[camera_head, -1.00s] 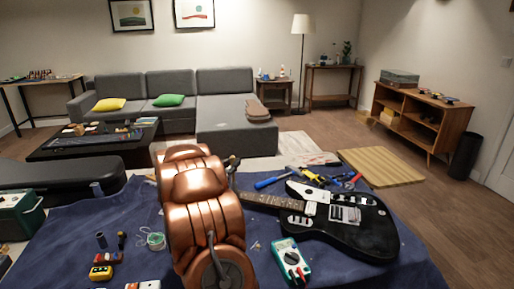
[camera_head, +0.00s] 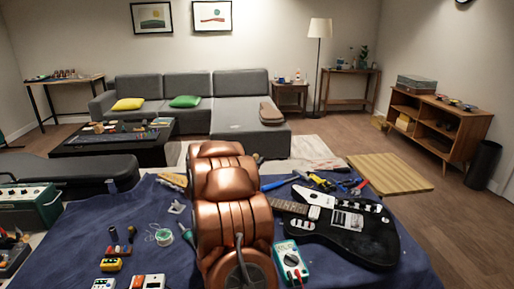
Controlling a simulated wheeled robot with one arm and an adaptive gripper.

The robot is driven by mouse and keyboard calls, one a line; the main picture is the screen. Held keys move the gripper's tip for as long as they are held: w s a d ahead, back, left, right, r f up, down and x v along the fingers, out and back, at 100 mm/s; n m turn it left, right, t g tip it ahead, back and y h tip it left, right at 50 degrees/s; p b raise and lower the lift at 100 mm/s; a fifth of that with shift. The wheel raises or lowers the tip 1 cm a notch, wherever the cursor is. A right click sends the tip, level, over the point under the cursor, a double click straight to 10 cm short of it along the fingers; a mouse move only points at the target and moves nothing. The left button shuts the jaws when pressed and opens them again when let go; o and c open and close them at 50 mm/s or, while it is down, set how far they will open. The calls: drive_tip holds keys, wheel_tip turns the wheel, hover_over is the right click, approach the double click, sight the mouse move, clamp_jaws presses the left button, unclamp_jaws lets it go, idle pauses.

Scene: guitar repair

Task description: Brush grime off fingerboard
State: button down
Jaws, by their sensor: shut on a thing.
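The black electric guitar (camera_head: 368,240) lies on the blue cloth at the right, with a white pickguard. Its fingerboard (camera_head: 290,207) runs left from the body and disappears behind my copper-coloured arm. Only a short stretch of frets near the body shows, and grime on it is too small to make out. My arm stands upright in the middle and hides the rest of the neck and the headstock. My gripper is hidden behind the arm, so its fingers and anything in them cannot be seen. No brush can be made out.
A teal multimeter (camera_head: 287,256) lies just right of my arm, near the guitar. Several tools, including a blue-handled one (camera_head: 281,183), lie behind the neck. A wire spool (camera_head: 163,237) and small pedals (camera_head: 149,282) sit left on the blue cloth (camera_head: 80,232).

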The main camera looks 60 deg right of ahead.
drive_tip(key=shift+r+p, duration=1.5)
drive_tip(key=shift+r, duration=0.95)
